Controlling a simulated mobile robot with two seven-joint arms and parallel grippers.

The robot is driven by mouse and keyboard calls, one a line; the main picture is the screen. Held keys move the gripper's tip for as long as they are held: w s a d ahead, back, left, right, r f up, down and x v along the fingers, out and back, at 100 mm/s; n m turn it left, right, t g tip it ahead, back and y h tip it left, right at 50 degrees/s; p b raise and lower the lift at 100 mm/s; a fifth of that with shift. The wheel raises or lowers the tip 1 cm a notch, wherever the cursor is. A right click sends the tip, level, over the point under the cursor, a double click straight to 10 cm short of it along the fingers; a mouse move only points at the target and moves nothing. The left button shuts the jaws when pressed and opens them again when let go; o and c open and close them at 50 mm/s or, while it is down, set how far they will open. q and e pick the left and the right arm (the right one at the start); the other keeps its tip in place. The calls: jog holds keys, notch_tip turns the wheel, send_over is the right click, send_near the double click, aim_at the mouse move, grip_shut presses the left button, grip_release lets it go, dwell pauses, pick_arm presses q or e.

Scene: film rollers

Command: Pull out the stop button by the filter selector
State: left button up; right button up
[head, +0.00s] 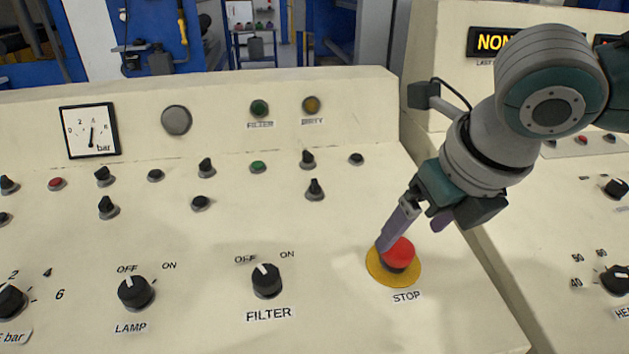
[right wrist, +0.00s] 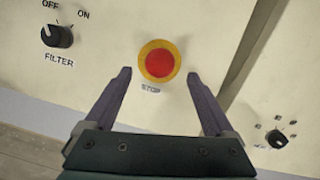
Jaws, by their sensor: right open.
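The red stop button (head: 398,252) sits on a round yellow plate (head: 376,268) above the STOP label, to the right of the FILTER selector (head: 267,281). In the right wrist view the red button (right wrist: 159,63) lies ahead of and between the two fingers, and the FILTER selector (right wrist: 57,36) is at the upper left. My right gripper (head: 412,235) reaches in from the upper right. It is open and empty, with one finger beside the button's upper left edge in the head view. In the right wrist view its fingers (right wrist: 161,85) stand wide apart. Contact cannot be told. My left gripper is not in view.
The cream console holds a LAMP selector (head: 135,292), a bar gauge (head: 90,130) and several small knobs and lights. A second panel with knobs (head: 616,280) adjoins at the right. The panel surface between the FILTER selector and the stop button is clear.

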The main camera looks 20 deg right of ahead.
aim_at(399, 246)
jog(key=shift+b+x, duration=0.35)
jog(key=shift+x, duration=2.05)
jog(key=shift+c, duration=0.3)
grip_shut()
